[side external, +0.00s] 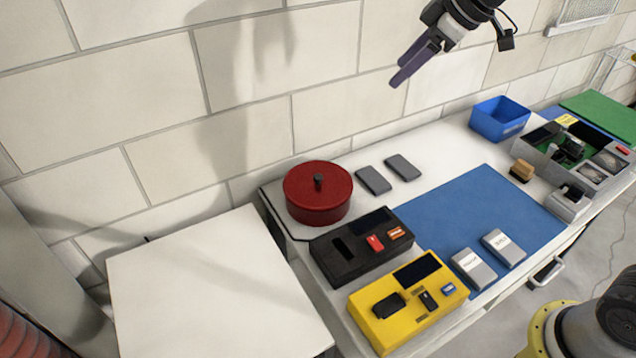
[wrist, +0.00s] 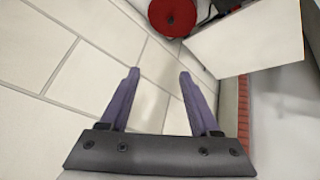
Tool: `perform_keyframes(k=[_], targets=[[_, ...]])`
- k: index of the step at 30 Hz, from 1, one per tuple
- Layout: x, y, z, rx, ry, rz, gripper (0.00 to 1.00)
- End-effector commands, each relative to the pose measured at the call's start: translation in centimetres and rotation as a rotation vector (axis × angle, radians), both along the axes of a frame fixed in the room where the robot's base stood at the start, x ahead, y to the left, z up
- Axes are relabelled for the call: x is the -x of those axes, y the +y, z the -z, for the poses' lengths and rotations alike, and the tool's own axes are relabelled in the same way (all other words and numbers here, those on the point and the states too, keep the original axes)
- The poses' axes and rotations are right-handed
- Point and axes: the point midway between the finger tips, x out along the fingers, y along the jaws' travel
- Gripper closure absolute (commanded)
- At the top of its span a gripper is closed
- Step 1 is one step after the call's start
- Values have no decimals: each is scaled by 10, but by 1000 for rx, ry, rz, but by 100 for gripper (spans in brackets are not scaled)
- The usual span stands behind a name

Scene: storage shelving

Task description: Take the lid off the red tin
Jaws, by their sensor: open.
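The red tin (side external: 318,207) stands upright at the back left end of the white bench. Its red lid (side external: 308,185) sits on top, with a dark knob (side external: 319,181) in the middle. In the wrist view the round red lid (wrist: 172,17) shows at the top edge, partly cut off. My gripper (side external: 397,78) is high above the bench, up and to the right of the tin, in front of the wall. In the wrist view my gripper (wrist: 158,72) has its two purple fingers apart with nothing between them.
A black box (side external: 345,268) and a yellow box (side external: 385,336) stand in front of the tin. Two grey slabs (side external: 374,180) lie right of it. A blue mat (side external: 480,215), a blue bin (side external: 499,118) and a grey tray (side external: 530,150) are farther right. A white surface (side external: 205,285) lies left.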

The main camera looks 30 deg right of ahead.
Motion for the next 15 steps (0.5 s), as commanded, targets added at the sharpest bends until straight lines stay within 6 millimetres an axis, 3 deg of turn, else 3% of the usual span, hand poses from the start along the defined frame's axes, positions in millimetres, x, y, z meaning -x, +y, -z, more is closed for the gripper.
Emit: perform_keyframes(k=[1,3,7,11,15], targets=[[-24,6,17,2,21,-24,37],[-52,13,39,0,42,-51,37],[-92,26,89,-8,97,-81,37],[-113,35,141,-17,165,-86,37],[-115,39,181,-14,230,-90,37]])
